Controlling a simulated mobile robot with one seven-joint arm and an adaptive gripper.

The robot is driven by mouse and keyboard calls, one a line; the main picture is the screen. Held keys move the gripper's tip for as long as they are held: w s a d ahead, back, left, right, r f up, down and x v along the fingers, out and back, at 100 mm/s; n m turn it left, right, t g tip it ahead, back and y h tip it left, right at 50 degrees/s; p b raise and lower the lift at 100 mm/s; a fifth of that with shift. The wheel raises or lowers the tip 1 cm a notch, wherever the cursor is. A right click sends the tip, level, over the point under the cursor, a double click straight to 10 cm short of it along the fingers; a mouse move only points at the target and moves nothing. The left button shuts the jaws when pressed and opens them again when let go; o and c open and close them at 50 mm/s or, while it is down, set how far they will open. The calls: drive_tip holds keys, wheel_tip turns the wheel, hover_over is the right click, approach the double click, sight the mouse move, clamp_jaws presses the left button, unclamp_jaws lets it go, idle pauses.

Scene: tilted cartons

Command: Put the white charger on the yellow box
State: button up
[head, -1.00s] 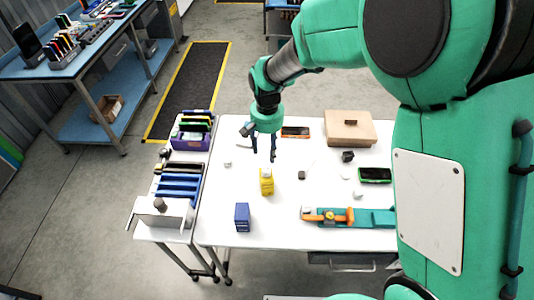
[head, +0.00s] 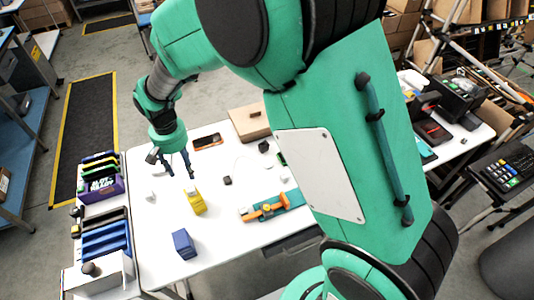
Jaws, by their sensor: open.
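The yellow box (head: 196,203) stands upright near the middle of the white table. A small white piece (head: 191,189) shows at its top; I cannot tell for sure whether this is the white charger or part of the box. Another small white object (head: 150,196) lies on the table to the left, too small to identify. My gripper (head: 181,176) points down just behind and above the yellow box in the picture. Its dark fingers are spread, with nothing visible between them. I cannot tell its exact height above the box.
A blue box (head: 184,244) stands in front of the yellow box. An orange and teal tool (head: 268,208) lies to the right. A brown carton (head: 250,122) and a phone-like item (head: 207,141) are at the back. Bins (head: 104,240) line the left side.

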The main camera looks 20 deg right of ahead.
drive_tip(key=s+d+r+t, duration=0.2)
drive_tip(key=s+d+r, duration=0.65)
drive_tip(key=r, duration=0.25)
drive_tip(key=s+d+r+t, duration=0.2)
drive_tip(key=s+d+r, duration=0.6)
drive_tip(key=d+r, duration=0.25)
drive_tip(key=s+d+r+t, duration=0.1)
drive_tip(key=s+d, duration=0.3)
drive_tip(key=s, duration=0.6)
drive_tip(key=shift+s+d+r+t, duration=0.3)
drive_tip(key=shift+s+r, duration=0.05)
drive_tip(key=shift+r, duration=0.55)
wheel_tip(320, 180, down, 6)
drive_tip(key=b, duration=0.5)
drive_tip(key=shift+r+b, duration=0.2)
drive_tip(key=shift+b, duration=0.15)
